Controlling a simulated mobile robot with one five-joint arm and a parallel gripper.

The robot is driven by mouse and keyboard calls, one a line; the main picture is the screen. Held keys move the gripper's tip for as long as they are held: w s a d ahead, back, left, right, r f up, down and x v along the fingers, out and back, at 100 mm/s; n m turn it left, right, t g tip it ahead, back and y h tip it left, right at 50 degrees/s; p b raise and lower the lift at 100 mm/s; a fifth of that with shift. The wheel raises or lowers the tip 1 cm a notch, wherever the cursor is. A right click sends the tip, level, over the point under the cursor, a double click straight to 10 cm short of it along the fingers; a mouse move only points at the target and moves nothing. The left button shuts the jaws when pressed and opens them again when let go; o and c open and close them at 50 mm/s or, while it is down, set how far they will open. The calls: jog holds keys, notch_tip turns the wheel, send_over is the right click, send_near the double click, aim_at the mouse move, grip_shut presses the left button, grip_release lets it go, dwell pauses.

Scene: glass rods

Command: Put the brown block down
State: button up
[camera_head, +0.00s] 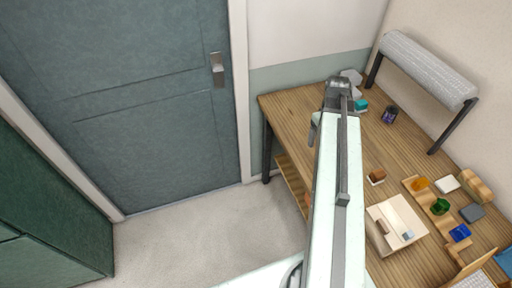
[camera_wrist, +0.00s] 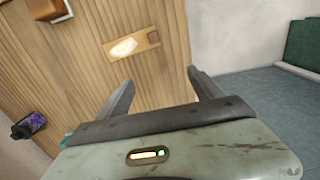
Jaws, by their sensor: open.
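A small brown block (camera_head: 377,174) sits on a pale base on the wooden table, right of my arm in the head view. A brown block on a pale base also shows at the top left edge of the wrist view (camera_wrist: 45,7), partly cut off. My gripper (camera_wrist: 160,80) is open, with bare table between its two dark fingers and nothing held. Beyond the fingertips lies a flat tan wooden piece with a white patch (camera_wrist: 124,47). In the head view my arm hides most of my gripper.
A purple jar (camera_head: 390,114) stands on the table (camera_head: 290,104) toward the wall. A pale tray (camera_head: 382,211) lies nearer, beside a wooden rack with orange, green and blue pieces (camera_head: 440,207). A grey roll on dark legs (camera_head: 428,68) stands along the wall. Open floor lies left.

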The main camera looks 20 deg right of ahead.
jog(key=w+a, duration=0.2)
jog(key=a, duration=1.3)
jog(key=w+a, duration=0.3)
jog(key=a, duration=1.2)
jog(key=shift+w+a, duration=0.2)
